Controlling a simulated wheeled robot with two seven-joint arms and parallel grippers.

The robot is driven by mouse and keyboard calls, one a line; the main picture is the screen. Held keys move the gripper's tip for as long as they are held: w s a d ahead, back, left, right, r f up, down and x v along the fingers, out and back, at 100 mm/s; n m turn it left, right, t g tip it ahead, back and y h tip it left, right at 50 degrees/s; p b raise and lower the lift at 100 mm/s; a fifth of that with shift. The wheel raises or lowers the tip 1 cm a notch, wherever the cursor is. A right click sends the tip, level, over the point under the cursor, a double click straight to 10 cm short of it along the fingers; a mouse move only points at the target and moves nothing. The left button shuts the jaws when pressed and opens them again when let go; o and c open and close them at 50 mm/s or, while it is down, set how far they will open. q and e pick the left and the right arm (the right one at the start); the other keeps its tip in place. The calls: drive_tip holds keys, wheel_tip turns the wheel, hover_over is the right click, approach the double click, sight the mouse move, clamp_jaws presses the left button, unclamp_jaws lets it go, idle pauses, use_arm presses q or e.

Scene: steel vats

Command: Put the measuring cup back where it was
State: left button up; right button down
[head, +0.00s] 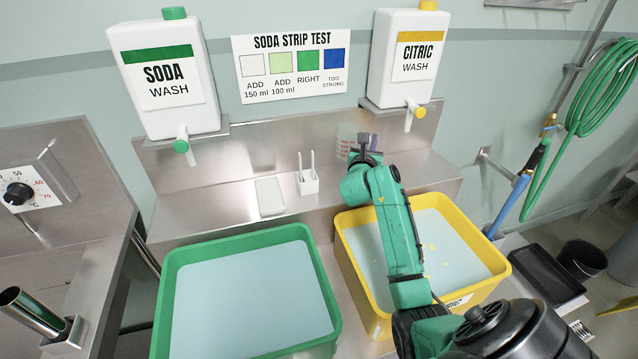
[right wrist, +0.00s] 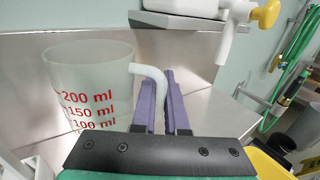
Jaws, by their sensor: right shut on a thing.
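The measuring cup (right wrist: 88,88) is translucent with red marks reading 200, 150 and 100 ml. In the right wrist view it stands upright at the left of my right gripper (right wrist: 166,88), whose purple fingers are closed at the cup's white handle (right wrist: 152,78). In the head view the cup (head: 346,142) is at the back of the steel ledge (head: 225,208), partly hidden behind my right gripper (head: 371,143). Whether the cup's base touches the ledge is hidden. My left gripper is in neither view.
A white strip holder (head: 307,182) and a white tray (head: 270,197) sit on the ledge. Below are the green vat (head: 173,300) and the yellow vat (head: 345,262). Soda (head: 165,80) and citric (head: 405,60) dispensers hang above, their taps jutting out. Bare ledge lies left of the tray.

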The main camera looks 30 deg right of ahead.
wheel_tip(320, 180, down, 10)
drive_tip(key=shift+a+b, duration=0.1)
drive_tip(key=shift+b, duration=0.7)
drive_tip(key=shift+w+a+f, duration=0.1)
drive_tip(key=shift+w, duration=0.05)
drive_tip(key=shift+f, duration=0.25)
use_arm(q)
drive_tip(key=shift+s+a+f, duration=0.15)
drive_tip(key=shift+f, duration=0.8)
use_arm(e)
drive_tip(key=c, duration=0.9)
unclamp_jaws()
drive_tip(key=shift+c, duration=0.2)
drive_tip(key=shift+r, duration=0.15)
